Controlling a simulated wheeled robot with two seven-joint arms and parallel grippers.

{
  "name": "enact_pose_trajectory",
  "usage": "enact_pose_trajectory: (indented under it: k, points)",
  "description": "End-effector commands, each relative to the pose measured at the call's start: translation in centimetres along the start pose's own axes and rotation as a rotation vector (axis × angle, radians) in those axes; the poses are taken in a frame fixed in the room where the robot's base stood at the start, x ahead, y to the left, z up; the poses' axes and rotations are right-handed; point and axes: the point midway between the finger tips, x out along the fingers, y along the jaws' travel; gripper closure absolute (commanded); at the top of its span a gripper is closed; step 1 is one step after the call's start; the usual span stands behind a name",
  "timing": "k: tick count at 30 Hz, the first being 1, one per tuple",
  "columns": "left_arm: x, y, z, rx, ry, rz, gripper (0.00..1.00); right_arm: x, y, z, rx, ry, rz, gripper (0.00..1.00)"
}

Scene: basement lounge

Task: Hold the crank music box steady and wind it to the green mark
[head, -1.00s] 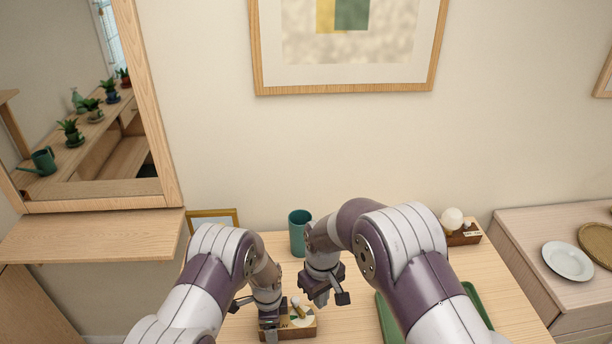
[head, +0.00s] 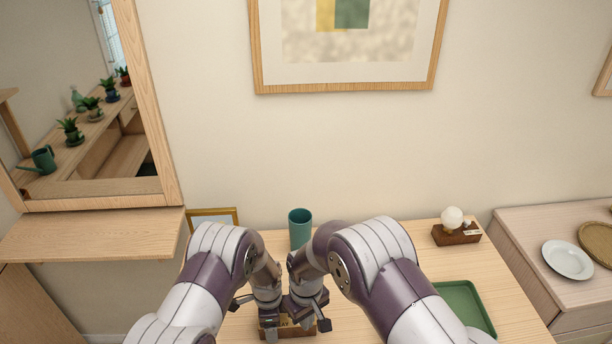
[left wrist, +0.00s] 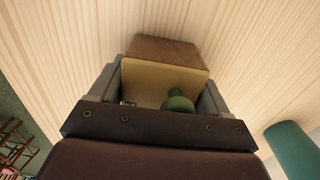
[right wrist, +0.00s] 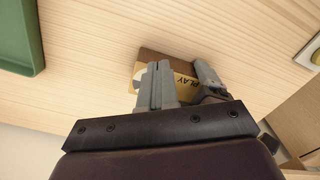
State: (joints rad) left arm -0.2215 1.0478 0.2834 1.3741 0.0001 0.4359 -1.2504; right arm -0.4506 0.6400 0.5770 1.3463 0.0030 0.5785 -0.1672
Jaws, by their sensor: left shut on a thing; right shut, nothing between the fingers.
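The music box (head: 283,333) is a small brown wooden block on the table, with a cream face lettered PLAY in the right wrist view (right wrist: 187,80). My left gripper (left wrist: 163,78) is shut on the box, one finger on each side. A rounded green part (left wrist: 180,102) shows between those fingers, against the cream face. My right gripper (right wrist: 157,75) is shut and empty, fingertips together at the box; whether they touch it I cannot tell. In the head view the right gripper (head: 307,318) hides much of the box. The crank and the green mark cannot be made out.
A green cup (head: 300,229) stands behind the grippers, with a gold frame (head: 214,217) to its left. A green tray (head: 463,305) lies at right, partly behind my right arm. A wooden block with a white globe (head: 452,219) stands at the back right. Table between is clear.

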Motion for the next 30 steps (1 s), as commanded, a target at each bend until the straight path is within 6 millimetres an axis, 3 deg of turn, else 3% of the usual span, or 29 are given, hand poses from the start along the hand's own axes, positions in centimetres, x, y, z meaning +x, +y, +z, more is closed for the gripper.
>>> enact_pose_trajectory:
  k: [30]
  points:
    - [-0.03,-0.02,0.00,0.000,0.000,0.000,0.68,0.42,0.29,-0.61,0.000,0.001,0.000,1.00]
